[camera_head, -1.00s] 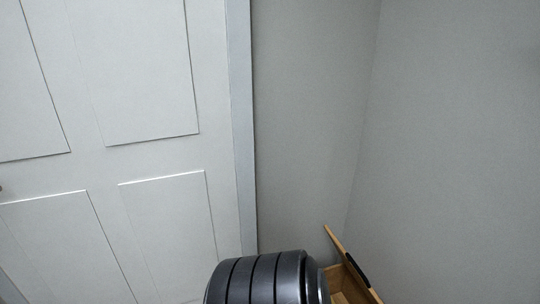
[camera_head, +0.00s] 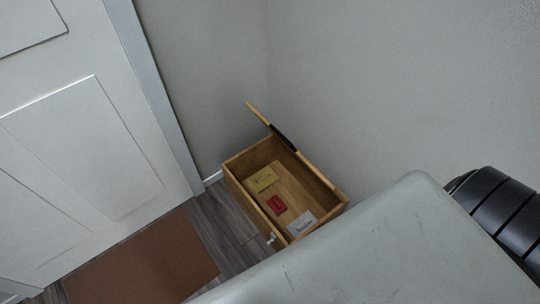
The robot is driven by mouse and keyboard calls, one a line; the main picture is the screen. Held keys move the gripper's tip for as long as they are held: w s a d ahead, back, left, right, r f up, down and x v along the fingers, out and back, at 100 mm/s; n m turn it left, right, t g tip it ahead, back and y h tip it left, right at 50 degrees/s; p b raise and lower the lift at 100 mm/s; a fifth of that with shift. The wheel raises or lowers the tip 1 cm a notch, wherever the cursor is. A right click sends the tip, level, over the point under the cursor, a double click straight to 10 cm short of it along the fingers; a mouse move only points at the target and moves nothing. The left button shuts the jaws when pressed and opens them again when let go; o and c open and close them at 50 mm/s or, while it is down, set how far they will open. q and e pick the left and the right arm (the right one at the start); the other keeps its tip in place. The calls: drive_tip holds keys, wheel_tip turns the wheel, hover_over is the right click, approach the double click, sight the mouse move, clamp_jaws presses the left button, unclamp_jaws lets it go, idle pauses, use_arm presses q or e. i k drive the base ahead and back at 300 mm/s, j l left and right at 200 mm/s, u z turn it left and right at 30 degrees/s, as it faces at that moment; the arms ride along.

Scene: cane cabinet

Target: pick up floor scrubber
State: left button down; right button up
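I see nothing in the head view that I can make out as a floor scrubber. A dark, shiny, ribbed rounded object (camera_head: 505,215) shows at the right edge, partly cut off by the frame and partly hidden behind a pale surface; I cannot tell what it is. Neither my left nor my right gripper is in view.
A pale, scuffed surface with a rounded corner (camera_head: 400,250) fills the lower right foreground. An open wooden box (camera_head: 238,190) holding yellow, red and white cards stands in the wall corner. A brown mat (camera_head: 150,255) lies before the white panelled door (camera_head: 85,140).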

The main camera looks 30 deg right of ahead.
sight(276, 205)
drive_tip(key=z, duration=1.05)
